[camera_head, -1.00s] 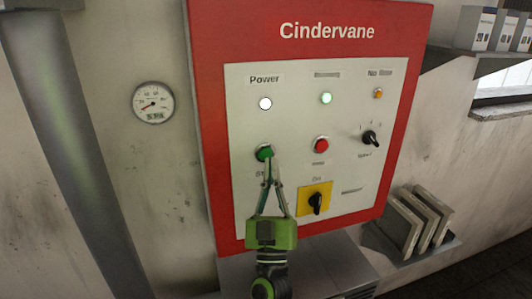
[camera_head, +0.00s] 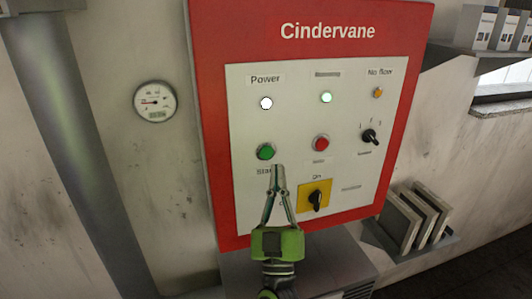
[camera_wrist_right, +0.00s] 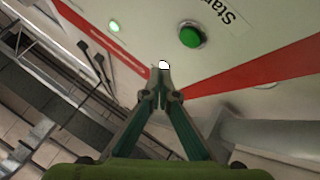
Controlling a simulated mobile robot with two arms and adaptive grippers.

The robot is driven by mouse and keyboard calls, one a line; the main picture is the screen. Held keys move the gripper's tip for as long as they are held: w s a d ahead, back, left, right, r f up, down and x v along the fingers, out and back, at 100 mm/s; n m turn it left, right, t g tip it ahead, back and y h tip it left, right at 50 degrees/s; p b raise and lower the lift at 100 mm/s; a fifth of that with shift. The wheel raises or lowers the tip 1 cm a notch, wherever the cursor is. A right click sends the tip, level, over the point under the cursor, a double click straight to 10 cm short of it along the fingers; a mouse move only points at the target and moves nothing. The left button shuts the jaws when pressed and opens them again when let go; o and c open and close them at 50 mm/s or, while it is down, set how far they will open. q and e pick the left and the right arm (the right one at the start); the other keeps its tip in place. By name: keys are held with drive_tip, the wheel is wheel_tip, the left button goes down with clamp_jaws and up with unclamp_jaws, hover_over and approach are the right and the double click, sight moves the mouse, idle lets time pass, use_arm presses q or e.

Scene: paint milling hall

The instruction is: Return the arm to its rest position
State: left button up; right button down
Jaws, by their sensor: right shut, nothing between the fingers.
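My right gripper (camera_head: 277,170) is shut and empty in front of the control panel (camera_head: 345,95) in the head view. Its fingertips show just below and right of the green start button (camera_head: 266,151), apart from it. In the right wrist view the shut fingers (camera_wrist_right: 162,78) point at the panel, and the green button (camera_wrist_right: 191,36) stands clear beyond them to the right. The white power lamp (camera_head: 266,103) and the green lamp (camera_head: 326,97) look lit. My left gripper is not in view.
The red stop button (camera_head: 321,143), a black selector (camera_head: 370,137) and a rotary switch on a yellow plate (camera_head: 316,198) are close to the gripper. A gauge (camera_head: 155,101) and grey pipe (camera_head: 75,150) are at left. A shelf with panels (camera_head: 420,215) is at lower right.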

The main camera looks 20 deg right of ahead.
drive_tip(key=a+f+n+g+y, duration=0.3)
drive_tip(key=f+y, duration=0.3)
drive_tip(key=a+f+n+g+y, duration=0.3)
drive_tip(key=f+y, duration=0.2)
drive_tip(key=f, duration=0.1)
drive_tip(key=s+f+g, duration=0.6)
drive_tip(key=f, duration=0.5)
drive_tip(key=s+d+f+m+g+h, duration=0.1)
drive_tip(key=s+d+f+m+g, duration=0.2)
drive_tip(key=s, duration=0.5)
drive_tip(key=s+d+f+g+h, duration=0.1)
drive_tip(key=s+d+f+g, duration=0.3)
drive_tip(key=s, duration=0.4)
drive_tip(key=s+d+f+m+g+h, duration=0.1)
drive_tip(key=s+d+f+m+g, duration=0.15)
drive_tip(key=s+f, duration=0.4)
wheel_tip(320, 180, down, 29)
drive_tip(key=s+n+g+b, duration=0.1)
drive_tip(key=s+g+b, duration=0.15)
drive_tip(key=b, duration=0.25)
drive_tip(key=s+d+f+b, duration=0.3)
drive_tip(key=s+f, duration=1.4)
drive_tip(key=f, duration=0.4)
drive_tip(key=shift+s+g+h+b, duration=0.3)
